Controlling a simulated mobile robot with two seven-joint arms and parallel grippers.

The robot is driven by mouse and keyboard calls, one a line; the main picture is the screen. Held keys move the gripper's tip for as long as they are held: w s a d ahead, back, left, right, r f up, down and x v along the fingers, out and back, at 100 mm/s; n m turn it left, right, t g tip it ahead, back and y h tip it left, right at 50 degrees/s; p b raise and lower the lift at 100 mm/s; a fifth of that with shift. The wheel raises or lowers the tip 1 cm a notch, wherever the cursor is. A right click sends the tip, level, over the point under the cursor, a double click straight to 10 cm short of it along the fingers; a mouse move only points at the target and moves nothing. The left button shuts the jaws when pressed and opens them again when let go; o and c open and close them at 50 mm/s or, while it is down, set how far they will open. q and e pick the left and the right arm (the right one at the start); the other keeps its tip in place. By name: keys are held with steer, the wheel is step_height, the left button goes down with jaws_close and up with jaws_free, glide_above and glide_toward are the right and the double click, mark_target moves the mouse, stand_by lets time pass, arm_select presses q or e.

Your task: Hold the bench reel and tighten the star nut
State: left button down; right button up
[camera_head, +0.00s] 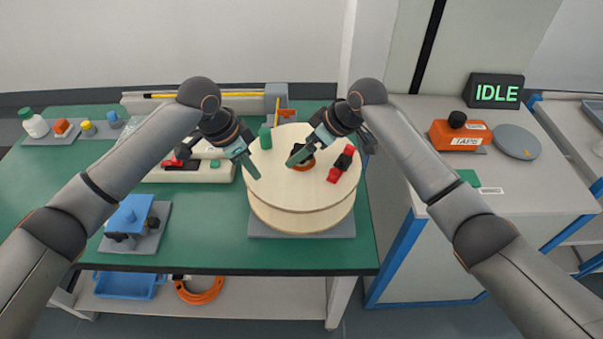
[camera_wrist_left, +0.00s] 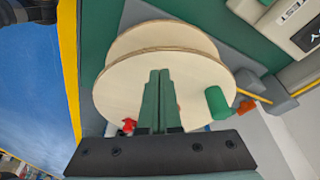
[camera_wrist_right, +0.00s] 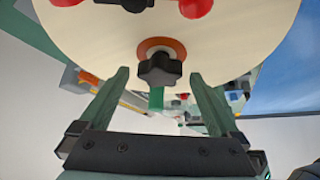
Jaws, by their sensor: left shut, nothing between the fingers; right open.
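The bench reel (camera_head: 268,194) has pale wooden flanges and stands on a grey base plate on the green bench; it also shows in the left wrist view (camera_wrist_left: 125,90). The black star nut (camera_wrist_right: 160,70) sits at the reel's centre against an orange ring (camera_head: 303,166); in the head view my right gripper mostly hides it. My right gripper (camera_wrist_right: 162,80) is open, one finger to each side of the star nut, without visible contact. My left gripper (camera_wrist_left: 160,75) is shut and empty, over the left part of the reel face; I cannot tell whether it touches.
A green handle (camera_head: 265,138) and a red-and-black clamp-like part (camera_head: 341,164) stand on the reel face. A blue fixture (camera_head: 131,216) is at the left. An orange TAPS box (camera_head: 460,135) and an IDLE display (camera_head: 495,92) are on the right cabinet.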

arm_select(q)
steer(key=shift+s+f, duration=0.1)
steer(key=shift+f, duration=0.7)
arm_select(e)
steer(key=shift+s, duration=0.1)
stand_by(0.4)
